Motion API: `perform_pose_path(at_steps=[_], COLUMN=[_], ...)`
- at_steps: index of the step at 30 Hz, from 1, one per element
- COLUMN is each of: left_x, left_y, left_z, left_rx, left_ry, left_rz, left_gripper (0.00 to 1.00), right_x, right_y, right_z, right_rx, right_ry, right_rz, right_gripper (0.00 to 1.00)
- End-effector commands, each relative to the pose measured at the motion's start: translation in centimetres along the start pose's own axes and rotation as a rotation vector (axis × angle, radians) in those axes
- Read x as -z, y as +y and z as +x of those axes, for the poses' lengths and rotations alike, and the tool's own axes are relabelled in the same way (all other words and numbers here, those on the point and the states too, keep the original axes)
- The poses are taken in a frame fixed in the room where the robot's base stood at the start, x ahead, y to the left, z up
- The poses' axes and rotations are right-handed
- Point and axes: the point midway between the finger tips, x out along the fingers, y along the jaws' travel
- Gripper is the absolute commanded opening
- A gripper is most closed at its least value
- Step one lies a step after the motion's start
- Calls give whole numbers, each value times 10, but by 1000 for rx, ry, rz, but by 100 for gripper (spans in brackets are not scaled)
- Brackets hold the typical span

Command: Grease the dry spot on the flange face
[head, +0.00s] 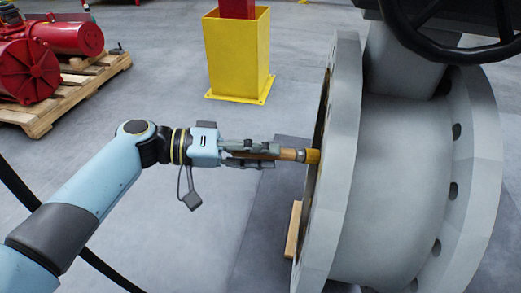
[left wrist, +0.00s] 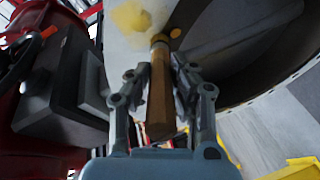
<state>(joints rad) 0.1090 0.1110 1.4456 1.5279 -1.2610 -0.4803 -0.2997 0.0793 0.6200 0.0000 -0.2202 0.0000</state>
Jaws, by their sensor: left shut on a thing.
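My left gripper (head: 278,152) is shut on a brush with a wooden handle and a yellow-brown tip (head: 313,156). The brush lies level and points right, its tip at the flange face (head: 324,105) of the big grey valve (head: 405,170). In the left wrist view the wooden handle (left wrist: 160,90) runs between the fingers (left wrist: 162,78) towards the face. There a yellow grease patch (left wrist: 130,15) shows on the face, left of the brush's far end. The face is nearly edge-on in the head view, and I cannot tell whether the tip touches it. My right gripper is out of view.
A black handwheel (head: 455,45) sits above the valve. A wooden block (head: 293,229) is low beside the flange. A yellow post base (head: 237,55) stands behind, and red actuators (head: 30,70) rest on a pallet (head: 65,95) at left. The floor between is clear.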

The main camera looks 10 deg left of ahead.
Motion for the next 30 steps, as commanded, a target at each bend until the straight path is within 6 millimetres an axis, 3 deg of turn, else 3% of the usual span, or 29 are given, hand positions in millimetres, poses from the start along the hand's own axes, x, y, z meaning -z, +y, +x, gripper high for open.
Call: perform_pose_path(at_steps=[30], left_x=[-62], left_y=[26], left_z=[-23], left_rx=[0], left_ry=[0], left_rz=[0], left_gripper=[0], right_x=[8], right_y=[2], right_z=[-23], right_rx=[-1], right_ry=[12], right_rz=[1], right_gripper=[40])
